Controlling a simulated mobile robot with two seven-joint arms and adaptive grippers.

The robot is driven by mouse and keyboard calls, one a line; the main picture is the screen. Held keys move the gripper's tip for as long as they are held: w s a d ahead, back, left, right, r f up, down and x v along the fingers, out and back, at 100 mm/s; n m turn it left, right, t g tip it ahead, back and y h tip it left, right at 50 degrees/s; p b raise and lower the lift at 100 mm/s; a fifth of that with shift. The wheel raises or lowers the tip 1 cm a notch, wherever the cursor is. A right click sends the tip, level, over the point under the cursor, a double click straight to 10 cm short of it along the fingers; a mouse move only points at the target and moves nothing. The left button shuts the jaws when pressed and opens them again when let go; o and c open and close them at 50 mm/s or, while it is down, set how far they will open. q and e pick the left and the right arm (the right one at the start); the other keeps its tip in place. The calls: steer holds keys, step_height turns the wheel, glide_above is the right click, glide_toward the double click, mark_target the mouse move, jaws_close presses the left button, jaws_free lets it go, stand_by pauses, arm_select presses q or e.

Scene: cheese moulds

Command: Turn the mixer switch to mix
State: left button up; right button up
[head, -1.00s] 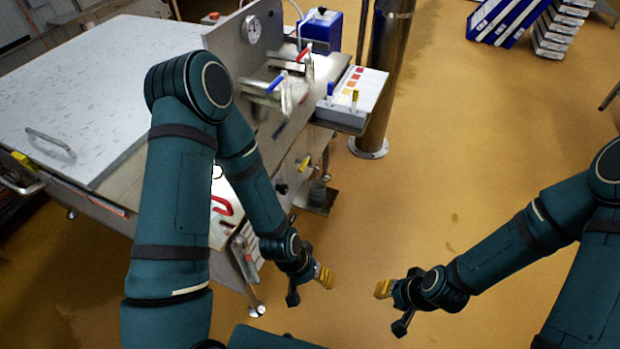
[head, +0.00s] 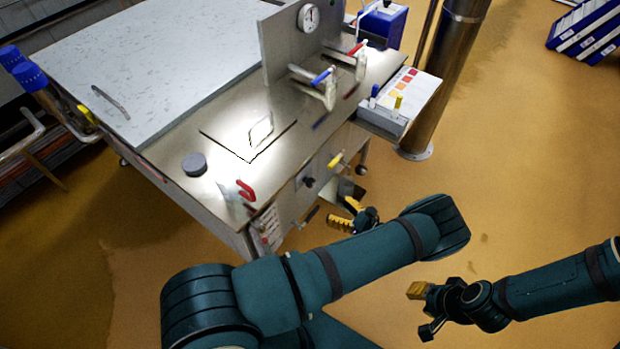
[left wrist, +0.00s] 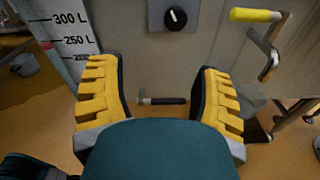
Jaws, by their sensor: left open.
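The mixer switch is probably the round black knob (head: 308,181) on the steel front panel of the vat. In the left wrist view the black knob (left wrist: 175,18) sits on a grey plate at the top, its white mark toward the upper left. My left gripper (head: 346,213) is open and empty in front of the panel, low and to the right of the knob. Its two yellow-padded fingers (left wrist: 160,98) stand wide apart below the knob, not touching it. My right gripper (head: 421,308) hangs over the floor at the lower right; its opening is unclear.
A yellow-handled valve (head: 336,160) sticks out just right of the knob, also in the left wrist view (left wrist: 256,15). A litre scale (left wrist: 66,35) is at left. Red and blue handles stand above the vat top, near a grey control box (head: 385,122).

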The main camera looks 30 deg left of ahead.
mark_target(313, 184)
arm_select(q)
steer(key=shift+m+t+y, duration=0.4)
steer(key=shift+t, duration=0.3)
steer(key=w+a, duration=0.1)
steer(key=a, duration=0.3)
steer(key=w+a, duration=0.1)
steer(key=a, duration=0.3)
steer(key=w+a+r, duration=0.1)
steer(key=a, duration=0.3)
steer(key=shift+w+a+r, duration=0.1)
steer(key=shift+w+a, duration=0.15)
steer(key=shift+a, duration=0.1)
jaws_close()
